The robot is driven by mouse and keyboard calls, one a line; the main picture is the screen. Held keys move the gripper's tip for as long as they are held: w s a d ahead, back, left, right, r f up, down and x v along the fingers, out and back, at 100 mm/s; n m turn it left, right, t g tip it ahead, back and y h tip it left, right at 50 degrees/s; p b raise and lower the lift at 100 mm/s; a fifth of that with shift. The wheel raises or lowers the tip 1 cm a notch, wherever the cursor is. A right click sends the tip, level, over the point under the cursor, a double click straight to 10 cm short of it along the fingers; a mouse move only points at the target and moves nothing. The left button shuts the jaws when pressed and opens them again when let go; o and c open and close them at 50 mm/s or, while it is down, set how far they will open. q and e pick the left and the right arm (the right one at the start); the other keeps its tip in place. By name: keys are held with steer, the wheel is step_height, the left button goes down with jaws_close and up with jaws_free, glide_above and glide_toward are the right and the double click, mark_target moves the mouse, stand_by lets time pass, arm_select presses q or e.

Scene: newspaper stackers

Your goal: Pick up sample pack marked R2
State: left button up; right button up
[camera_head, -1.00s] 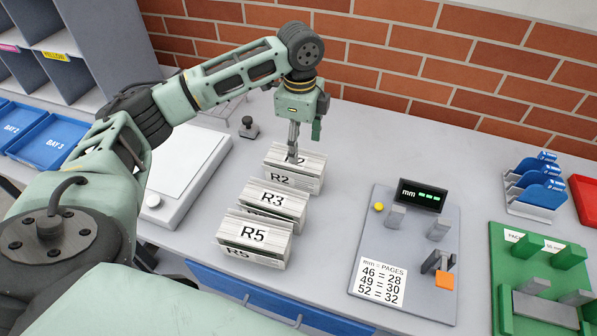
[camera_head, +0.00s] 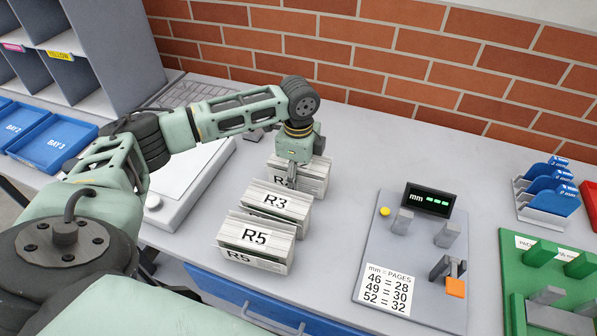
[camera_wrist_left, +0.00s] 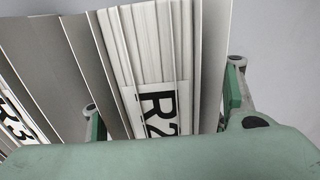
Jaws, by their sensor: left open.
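The pack marked R2 (camera_head: 317,181) stands at the back of a row of grey-white paper packs, partly hidden behind my left gripper (camera_head: 292,181). In the left wrist view the R2 pack (camera_wrist_left: 150,45) fills the middle, with its black-on-white label facing the camera. My left gripper (camera_wrist_left: 165,86) is open there, with one finger at each side of the pack. I cannot tell whether the fingers touch it. The R3 pack (camera_head: 278,203) stands just in front, and its label edge shows at the left of the wrist view (camera_wrist_left: 14,122). My right gripper is not in view.
The R5 pack (camera_head: 256,240) stands at the front of the row. A white flat scale-like device (camera_head: 185,180) lies left. A grey gauge board (camera_head: 395,255) with a display stands right, then a green fixture (camera_head: 540,250) and blue holders (camera_head: 550,195). A brick wall closes the back.

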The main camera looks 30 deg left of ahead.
arm_select(q)
steer(key=shift+f, duration=0.4)
jaws_close()
stand_by(0.4)
